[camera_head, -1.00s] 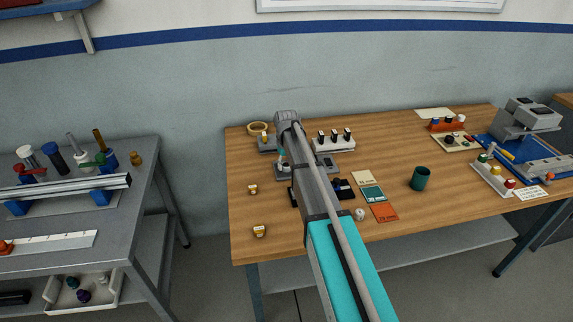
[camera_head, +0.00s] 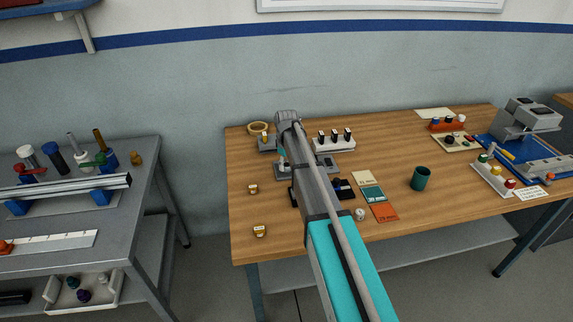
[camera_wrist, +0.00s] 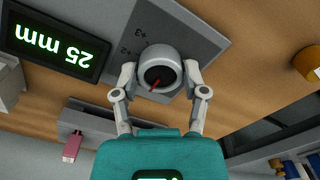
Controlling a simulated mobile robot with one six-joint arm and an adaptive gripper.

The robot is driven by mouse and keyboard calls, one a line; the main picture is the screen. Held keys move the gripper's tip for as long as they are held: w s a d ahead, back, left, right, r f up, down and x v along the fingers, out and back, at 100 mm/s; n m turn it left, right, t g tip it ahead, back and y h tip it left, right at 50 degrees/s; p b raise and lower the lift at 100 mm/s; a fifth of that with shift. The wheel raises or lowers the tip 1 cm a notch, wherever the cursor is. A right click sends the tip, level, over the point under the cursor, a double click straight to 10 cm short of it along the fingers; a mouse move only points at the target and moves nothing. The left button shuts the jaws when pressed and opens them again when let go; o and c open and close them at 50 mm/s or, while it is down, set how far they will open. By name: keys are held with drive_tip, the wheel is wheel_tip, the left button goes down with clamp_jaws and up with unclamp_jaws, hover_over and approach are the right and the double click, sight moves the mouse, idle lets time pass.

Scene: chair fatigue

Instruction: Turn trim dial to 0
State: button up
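The trim dial (camera_wrist: 160,62) is a round grey knob with a dark face and a red pointer. In the wrist view it stands on a grey plate (camera_wrist: 190,35) marked "+3" and "+2", and the pointer aims to the lower left. The 0 mark is not visible. My gripper (camera_wrist: 160,72) has one finger on each side of the knob, and both fingertips appear to touch it. A black display (camera_wrist: 55,45) beside the plate reads "25 mm" in green, upside down in this view. In the head view my arm hides the dial and the gripper's fingers.
In the head view, a white block with black switches (camera_head: 334,145) stands right of my arm. Coloured cards (camera_head: 372,194) and a green cup (camera_head: 420,178) are further right on the wooden table (camera_head: 270,215). A grey bench (camera_head: 140,200) stands left, across a gap.

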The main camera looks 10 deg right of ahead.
drive_tip(key=o, duration=0.4)
drive_tip(key=shift+m, duration=0.5)
